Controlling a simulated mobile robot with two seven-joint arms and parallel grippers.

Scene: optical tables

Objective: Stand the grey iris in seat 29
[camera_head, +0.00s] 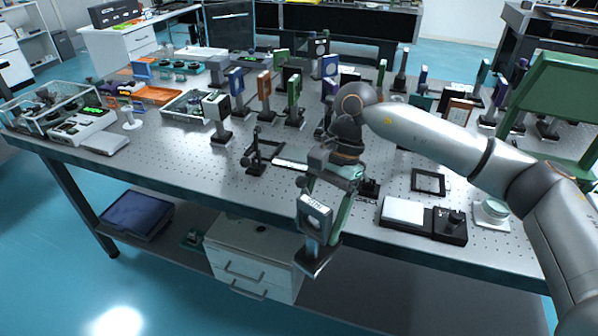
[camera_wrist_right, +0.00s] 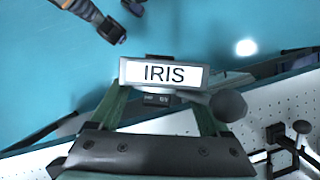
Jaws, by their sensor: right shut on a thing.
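The grey iris (camera_head: 316,213) is a grey plate mount with a round opening, a white label and a dark base (camera_head: 316,262). My right gripper (camera_head: 328,185) is shut on it and holds it tilted in front of the table's front edge, clear of the top. In the right wrist view its white label reads IRIS (camera_wrist_right: 164,74), between the green fingers of my right gripper (camera_wrist_right: 160,112). The rest of the iris is mostly hidden behind the label there. No seat number is readable, so I cannot tell which place is seat 29. My left gripper does not show.
The perforated optical table (camera_head: 195,165) carries several upright mounts, including an orange one (camera_head: 264,84) and a blue one (camera_head: 237,82). A black square frame (camera_head: 428,183) and a box with a white top (camera_head: 404,211) lie near the front right. A white drawer unit (camera_head: 250,262) stands below.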

